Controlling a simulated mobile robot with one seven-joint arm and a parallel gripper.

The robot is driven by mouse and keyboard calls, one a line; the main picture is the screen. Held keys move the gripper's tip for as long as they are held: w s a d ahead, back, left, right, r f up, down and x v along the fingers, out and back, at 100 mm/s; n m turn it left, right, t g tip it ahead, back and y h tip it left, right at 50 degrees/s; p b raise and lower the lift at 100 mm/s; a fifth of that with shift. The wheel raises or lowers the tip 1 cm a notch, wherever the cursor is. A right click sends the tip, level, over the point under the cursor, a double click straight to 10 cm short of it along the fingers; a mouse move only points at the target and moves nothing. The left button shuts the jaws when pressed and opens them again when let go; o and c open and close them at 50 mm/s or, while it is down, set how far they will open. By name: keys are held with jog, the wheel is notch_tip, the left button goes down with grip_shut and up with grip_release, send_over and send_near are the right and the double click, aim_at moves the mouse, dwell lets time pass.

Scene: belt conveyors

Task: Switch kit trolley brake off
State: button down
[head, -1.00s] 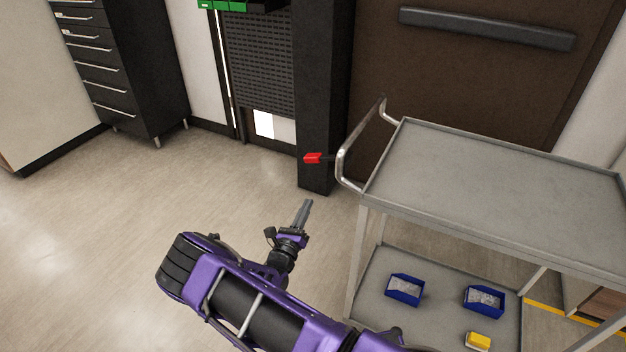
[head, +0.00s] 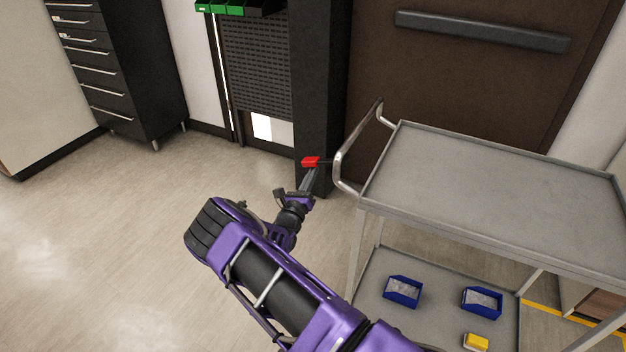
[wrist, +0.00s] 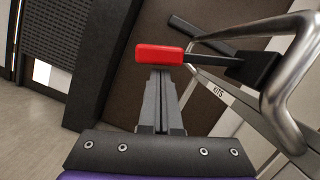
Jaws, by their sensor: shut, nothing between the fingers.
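The kit trolley (head: 480,180) is a grey two-shelf cart at the right of the head view, with a bent metal push handle (head: 340,158) on its left end. The brake lever has a red grip (head: 311,161) that sticks out left of the handle. In the wrist view the red grip (wrist: 160,54) lies across the far end of my fingers, and its black arm runs right to a block on the handle tube. My gripper (head: 309,172) is shut and empty, its fingertips at the red grip. I cannot tell whether they touch it.
Two blue bins (head: 403,291) and a yellow item (head: 476,341) are on the trolley's lower shelf. A dark pillar (head: 318,90) and a brown door (head: 450,90) stand behind. A black drawer cabinet (head: 125,70) is at the left. The floor between is clear.

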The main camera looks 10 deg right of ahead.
dwell(0.4)
jog(key=shift+w+a+r+m, duration=0.15)
jog(key=shift+r+m, duration=0.1)
jog(key=shift+m, duration=0.15)
jog(key=shift+a+r+m+b, duration=0.1)
jog(key=shift+r+m+b, duration=0.05)
jog(key=shift+m+b, duration=0.15)
jog(key=shift+w+a+r+m+g+h+b, duration=0.15)
jog(key=shift+a+r+m+h+b, duration=0.2)
jog(key=shift+m, duration=0.3)
jog(key=shift+w+r+m+g+h+b, duration=0.15)
jog(key=shift+r+m+h, duration=0.25)
jog(key=shift+m, duration=0.25)
jog(key=m, duration=0.1)
jog(key=r+m, duration=0.2)
jog(key=shift+w+a+r+g+h+b, duration=0.2)
jog(key=shift+a+g+h+b, duration=0.05)
jog(key=shift+g+h+b, duration=0.1)
notch_tip(320, 180, up, 6)
jog(key=m+g+h+b, duration=0.2)
jog(key=m+g, duration=0.1)
jog(key=m, duration=0.6)
send_over(305, 160)
jog(key=s, duration=0.2)
jog(key=shift+s+d+f+t, duration=0.15)
jog(key=shift+d+f+t, duration=0.05)
jog(key=shift+d+t, duration=0.05)
